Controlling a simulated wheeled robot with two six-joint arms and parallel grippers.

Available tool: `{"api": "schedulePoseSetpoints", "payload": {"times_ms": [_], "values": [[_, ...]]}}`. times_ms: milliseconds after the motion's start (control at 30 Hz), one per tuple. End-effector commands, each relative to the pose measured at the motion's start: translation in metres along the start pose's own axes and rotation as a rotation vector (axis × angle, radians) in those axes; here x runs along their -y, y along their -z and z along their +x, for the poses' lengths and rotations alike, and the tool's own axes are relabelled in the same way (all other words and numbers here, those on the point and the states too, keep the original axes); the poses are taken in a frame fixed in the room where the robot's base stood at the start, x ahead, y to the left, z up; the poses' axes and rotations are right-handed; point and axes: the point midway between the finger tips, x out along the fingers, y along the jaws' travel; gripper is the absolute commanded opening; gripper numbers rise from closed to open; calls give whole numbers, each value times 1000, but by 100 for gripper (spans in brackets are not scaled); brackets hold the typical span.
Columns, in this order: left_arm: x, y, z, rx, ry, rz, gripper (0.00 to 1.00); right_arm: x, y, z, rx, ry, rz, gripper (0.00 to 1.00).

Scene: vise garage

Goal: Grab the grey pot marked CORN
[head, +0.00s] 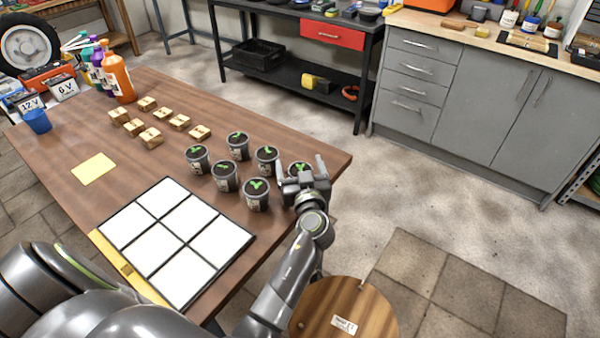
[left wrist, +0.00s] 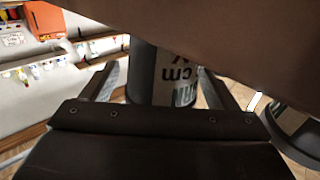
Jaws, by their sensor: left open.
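Several grey pots with dark soil and green sprouts stand in a cluster near the right end of the wooden table (head: 185,118). My left gripper (head: 303,172) is open around the rightmost pot (head: 298,167), with one finger on each side. In the left wrist view, a grey pot (left wrist: 146,70) with a pale printed label is between the two fingers (left wrist: 158,80). The label shows only in part, and I cannot read CORN on it. Labels on the other pots, such as the nearest one (head: 256,197), are too small to read. My right gripper is not in view.
Left of the pots lies a white-celled tray (head: 129,204). Small wooden blocks (head: 151,138), a yellow note (head: 93,168), a blue cup (head: 37,121) and bottles (head: 119,80) stand farther left. A round wooden stool (head: 345,300) is by the table's near right side. The floor to the right is clear.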

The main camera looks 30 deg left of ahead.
Motion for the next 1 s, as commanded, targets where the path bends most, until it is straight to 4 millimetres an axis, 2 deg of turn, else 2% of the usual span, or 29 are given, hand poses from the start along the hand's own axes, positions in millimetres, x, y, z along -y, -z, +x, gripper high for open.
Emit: {"api": "schedulePoseSetpoints", "payload": {"times_ms": [67,200,433,667,767,1000], "values": [[0,0,0,0,0,0,78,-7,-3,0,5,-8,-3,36],[0,0,0,0,0,0,60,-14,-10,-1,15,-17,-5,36],[0,0,0,0,0,0,30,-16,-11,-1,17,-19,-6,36],[0,2,0,-1,0,-1,30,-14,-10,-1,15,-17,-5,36],[0,8,0,-3,0,-2,30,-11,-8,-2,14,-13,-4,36],[0,50,0,-4,0,-5,30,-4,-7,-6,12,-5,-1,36]]}}
